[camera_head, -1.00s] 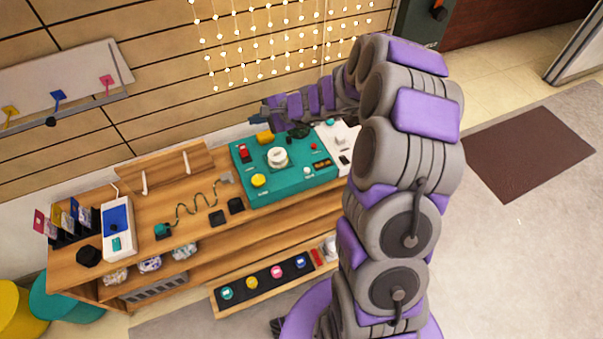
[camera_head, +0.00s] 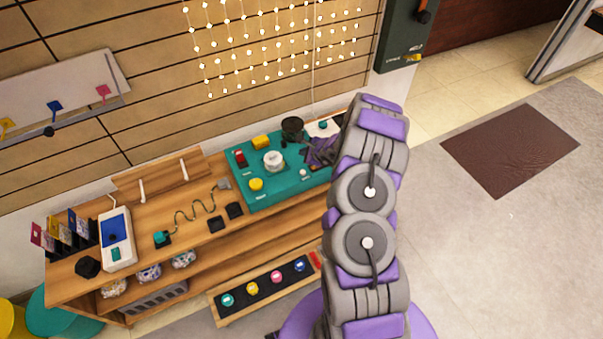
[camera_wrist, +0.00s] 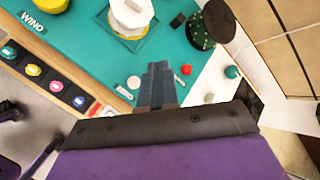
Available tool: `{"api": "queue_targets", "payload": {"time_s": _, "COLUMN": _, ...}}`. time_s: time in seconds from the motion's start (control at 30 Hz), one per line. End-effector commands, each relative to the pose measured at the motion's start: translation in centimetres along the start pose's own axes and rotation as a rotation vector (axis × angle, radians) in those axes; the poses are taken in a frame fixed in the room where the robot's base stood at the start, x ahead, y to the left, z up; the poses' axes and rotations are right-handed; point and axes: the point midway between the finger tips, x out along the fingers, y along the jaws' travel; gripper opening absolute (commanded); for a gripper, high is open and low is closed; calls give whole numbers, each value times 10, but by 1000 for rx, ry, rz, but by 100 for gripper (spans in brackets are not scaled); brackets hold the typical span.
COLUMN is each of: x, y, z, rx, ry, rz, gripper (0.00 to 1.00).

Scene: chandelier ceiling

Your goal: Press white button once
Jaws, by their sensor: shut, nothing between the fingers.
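The white button (camera_head: 303,173) is a small round button near the front right of the teal control panel (camera_head: 262,198). In the wrist view the white button (camera_wrist: 134,82) lies just left of my gripper (camera_wrist: 158,68). My gripper is shut and empty, with its blue-grey fingertips together over the panel. A small red button (camera_wrist: 186,69) lies just right of the fingertips. I cannot tell the height of the fingertips above the panel. In the head view my gripper is small and partly hidden by my arm.
A large white knob (camera_head: 273,161), a yellow button (camera_head: 256,184) and a red switch (camera_head: 240,159) are also on the panel. A dark round device (camera_head: 292,127) rises behind my gripper. A white board with a teal button (camera_wrist: 232,71) lies to the right. A slatted wall closes the back.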

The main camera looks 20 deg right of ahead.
Motion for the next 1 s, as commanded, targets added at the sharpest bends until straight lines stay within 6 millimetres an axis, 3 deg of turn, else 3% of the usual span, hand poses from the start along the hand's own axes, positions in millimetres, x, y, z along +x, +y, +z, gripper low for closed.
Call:
{"api": "queue_targets", "payload": {"time_s": 0.47, "x": 6, "y": 5, "z": -4, "rx": -1, "ry": 0, "rz": 1, "gripper": 0}}
{"api": "queue_targets", "payload": {"time_s": 1.0, "x": 54, "y": 39, "z": -38, "rx": -1, "ry": -2, "rz": 0, "gripper": 0}}
